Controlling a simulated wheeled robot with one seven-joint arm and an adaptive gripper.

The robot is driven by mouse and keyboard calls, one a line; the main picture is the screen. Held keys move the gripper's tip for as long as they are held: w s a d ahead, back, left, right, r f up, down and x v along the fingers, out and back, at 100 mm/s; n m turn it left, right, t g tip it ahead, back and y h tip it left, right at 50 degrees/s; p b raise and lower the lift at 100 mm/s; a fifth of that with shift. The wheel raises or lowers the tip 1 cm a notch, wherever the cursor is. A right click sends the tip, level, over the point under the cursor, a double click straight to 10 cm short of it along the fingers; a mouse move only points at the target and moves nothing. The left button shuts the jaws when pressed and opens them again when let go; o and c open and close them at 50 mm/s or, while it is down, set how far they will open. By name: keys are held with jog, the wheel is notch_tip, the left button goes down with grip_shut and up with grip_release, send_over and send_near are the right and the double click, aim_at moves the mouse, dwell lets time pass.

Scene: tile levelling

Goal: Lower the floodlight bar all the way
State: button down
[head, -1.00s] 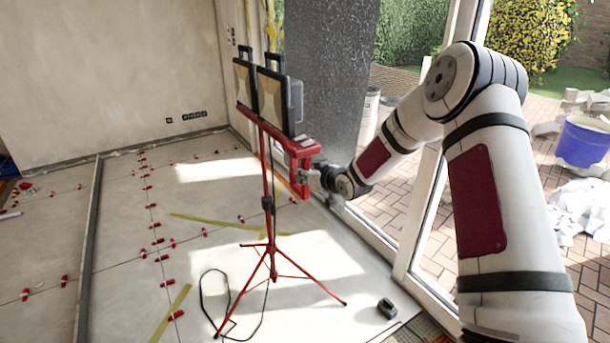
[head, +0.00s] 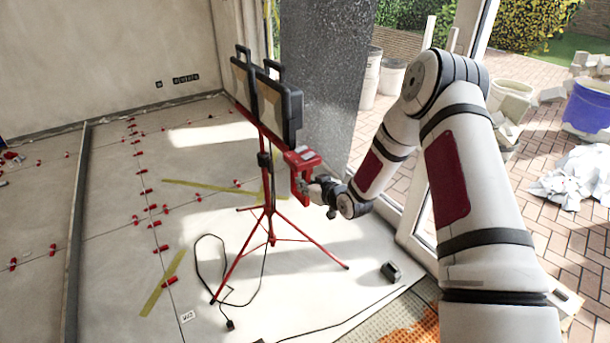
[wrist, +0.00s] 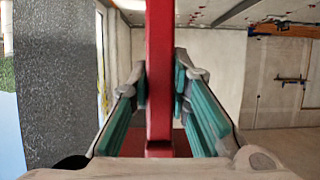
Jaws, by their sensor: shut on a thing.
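The floodlight bar (head: 250,117) is red and sits on a red tripod stand (head: 268,190), carrying two black floodlights (head: 271,100). A red bracket-shaped handle (head: 301,162) hangs at its near right end. My gripper (head: 306,188) is at this handle, on its right side. In the wrist view, the fingers of my gripper (wrist: 160,95) are on both sides of a red upright bar of the handle (wrist: 160,60), shut on it. The fingertips are partly hidden in the head view.
Tripod legs spread over the pale tiled floor (head: 200,225), with a black cable (head: 205,262) and a small dark block (head: 390,272) nearby. Red levelling clips (head: 145,191) dot the tile joints. A glass door frame (head: 415,185) stands to the right, with buckets outside.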

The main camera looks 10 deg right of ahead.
jog(key=shift+s+f, duration=0.15)
jog(key=shift+f, duration=0.75)
jog(key=c, duration=1.5)
grip_release()
jog(key=shift+f, duration=0.15)
jog(key=shift+r, duration=0.2)
jog(key=v, duration=1.2)
